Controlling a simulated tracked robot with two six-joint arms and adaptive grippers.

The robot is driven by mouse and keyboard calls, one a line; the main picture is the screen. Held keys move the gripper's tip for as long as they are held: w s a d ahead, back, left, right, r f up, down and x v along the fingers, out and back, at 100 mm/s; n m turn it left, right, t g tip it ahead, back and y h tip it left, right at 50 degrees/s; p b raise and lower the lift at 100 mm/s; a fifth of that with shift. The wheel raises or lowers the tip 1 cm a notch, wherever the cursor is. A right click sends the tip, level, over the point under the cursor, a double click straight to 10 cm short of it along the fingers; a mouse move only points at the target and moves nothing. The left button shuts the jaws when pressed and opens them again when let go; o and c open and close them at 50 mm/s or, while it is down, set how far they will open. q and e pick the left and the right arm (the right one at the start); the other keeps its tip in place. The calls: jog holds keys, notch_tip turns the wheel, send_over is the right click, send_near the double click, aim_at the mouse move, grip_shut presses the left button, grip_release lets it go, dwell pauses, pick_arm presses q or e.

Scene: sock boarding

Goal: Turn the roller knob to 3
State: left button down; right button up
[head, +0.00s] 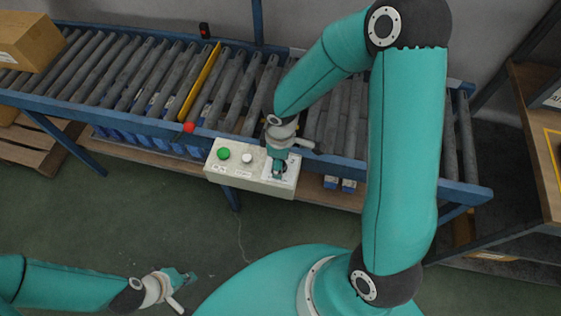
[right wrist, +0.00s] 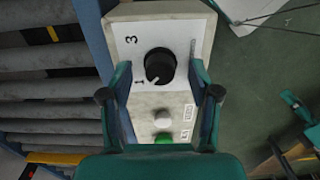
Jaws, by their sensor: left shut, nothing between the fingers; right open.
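The roller knob (right wrist: 160,65) is a round black knob on a white plate of the control box (head: 215,170). In the right wrist view its white pointer mark points toward the "1"; a "3" is printed farther up the plate. My right gripper (head: 279,172) is over the knob end of the box and hides the knob in the head view. In the right wrist view my right gripper (right wrist: 159,70) is open, one finger on each side of the knob, with gaps between. I cannot tell its height over the plate. My left gripper (head: 185,277) is shut and empty, low at the left.
The box also bears a green button (head: 223,154) and a white button (head: 247,158). It sits at the front rail of a roller conveyor (head: 130,75). A red knob (head: 189,127) is by a yellow bar (head: 200,82). A cardboard box (head: 28,40) lies far left.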

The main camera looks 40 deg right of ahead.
jog(key=shift+f, duration=0.3)
